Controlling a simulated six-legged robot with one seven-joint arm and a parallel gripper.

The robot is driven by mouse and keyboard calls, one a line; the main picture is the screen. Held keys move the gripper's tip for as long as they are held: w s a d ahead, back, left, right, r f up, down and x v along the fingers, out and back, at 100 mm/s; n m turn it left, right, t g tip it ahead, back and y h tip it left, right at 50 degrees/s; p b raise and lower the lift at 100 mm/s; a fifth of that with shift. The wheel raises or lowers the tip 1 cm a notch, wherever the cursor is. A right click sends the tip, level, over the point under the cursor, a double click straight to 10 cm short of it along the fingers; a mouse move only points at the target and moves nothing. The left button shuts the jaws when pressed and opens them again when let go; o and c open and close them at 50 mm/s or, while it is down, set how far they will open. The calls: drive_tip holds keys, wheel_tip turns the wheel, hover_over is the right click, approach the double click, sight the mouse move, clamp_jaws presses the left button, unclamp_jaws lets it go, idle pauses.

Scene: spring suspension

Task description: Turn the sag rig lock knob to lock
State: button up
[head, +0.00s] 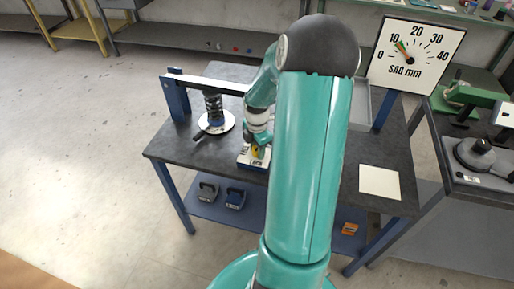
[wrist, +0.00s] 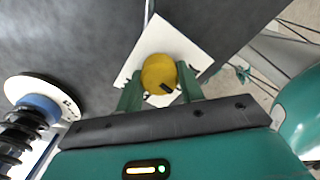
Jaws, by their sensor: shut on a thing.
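The lock knob (wrist: 157,71) is a round yellow knob with a dark mark on its face, set on a white square plate (wrist: 178,43) in the wrist view. My gripper (wrist: 160,88) has its two green fingers on either side of the knob and is shut on it. In the head view my gripper (head: 259,150) is at a small blue and white box (head: 247,162) on the dark table, with a bit of yellow showing between the fingers. My arm hides part of the table behind it. The lettering on the box is too small to read.
A coil spring (head: 213,106) stands on a white disc (head: 227,122) left of the box, under a white beam (head: 208,84). A sag gauge (head: 425,55) stands at the back right, its needle near 10. A pale square sheet (head: 380,182) lies at the table's right.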

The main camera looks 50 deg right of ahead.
drive_tip(key=shift+n, duration=0.8)
drive_tip(key=o, duration=1)
wheel_tip(320, 180, up, 14)
drive_tip(key=shift+f, duration=0.1)
